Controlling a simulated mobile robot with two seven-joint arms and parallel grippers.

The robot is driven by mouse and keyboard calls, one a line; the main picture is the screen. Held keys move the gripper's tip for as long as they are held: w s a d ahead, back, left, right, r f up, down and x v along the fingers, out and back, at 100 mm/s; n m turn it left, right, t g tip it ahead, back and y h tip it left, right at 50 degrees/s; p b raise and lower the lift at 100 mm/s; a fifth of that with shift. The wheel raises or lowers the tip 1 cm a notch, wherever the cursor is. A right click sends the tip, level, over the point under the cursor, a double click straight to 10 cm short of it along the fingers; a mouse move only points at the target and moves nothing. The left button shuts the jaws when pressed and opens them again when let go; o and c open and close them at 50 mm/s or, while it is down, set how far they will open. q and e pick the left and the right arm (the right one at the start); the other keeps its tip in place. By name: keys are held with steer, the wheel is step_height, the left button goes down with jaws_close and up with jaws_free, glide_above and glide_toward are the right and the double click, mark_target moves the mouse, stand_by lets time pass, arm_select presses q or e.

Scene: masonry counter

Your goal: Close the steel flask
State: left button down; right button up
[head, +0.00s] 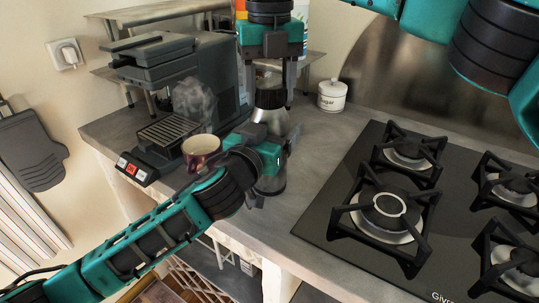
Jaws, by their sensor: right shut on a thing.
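The steel flask (272,122) stands upright on the grey counter, left of the hob, with a shiny body and a black top. My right gripper (269,95) points straight down from above, its fingers on either side of the flask's black lid (270,99), and is shut on it. The lid sits at the flask's neck; whether it is fully seated cannot be seen. My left gripper (272,165) reaches in from the left at the flask's lower body, with fingers on both sides. It hides part of the body, and whether its fingers press on the steel is unclear.
A coffee machine (188,75) and a patterned mug (201,151) stand left of the flask, close to my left wrist. A white sugar jar (332,95) is behind to the right. The black gas hob (335,215) fills the right. Bare counter lies between flask and hob.

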steer(key=m, duration=0.3)
steer(key=shift+m, duration=0.4)
steer(key=m, duration=0.3)
steer(key=shift+m, duration=0.4)
steer(key=m, duration=0.3)
steer(key=shift+m, duration=0.4)
steer(key=m, duration=0.3)
steer(key=o, duration=1.2)
steer(key=shift+o, duration=0.2)
steer(key=shift+r, duration=3.75)
